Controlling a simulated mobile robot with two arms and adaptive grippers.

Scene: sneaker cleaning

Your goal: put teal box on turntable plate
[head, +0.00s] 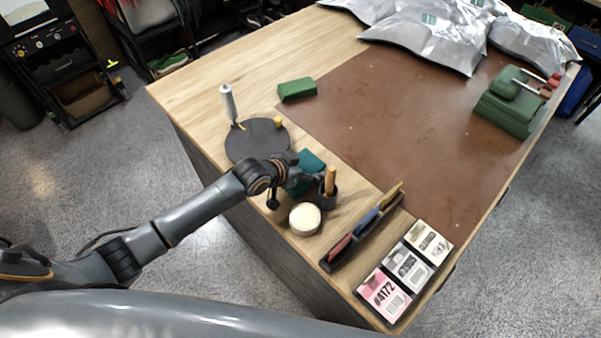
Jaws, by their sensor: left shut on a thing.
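The teal box (311,163) is at the front left part of the table, partly hidden behind my left gripper. My left gripper (294,177) is shut on it; its fingers are small and partly hidden. I cannot tell whether the box is touching the table. The turntable plate (252,146) is a dark round disc just behind and left of the gripper. A grey upright bottle-like tool (228,102) and a small yellow-topped piece (278,122) stand at the plate. My right gripper is not in view.
A white round tub (305,219) and a dark cup with a wooden handle (330,184) stand close to the gripper. A narrow tool rack (362,228) and cards (404,268) lie to the right. A green block (297,89) lies behind. The brown mat (400,130) is mostly clear.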

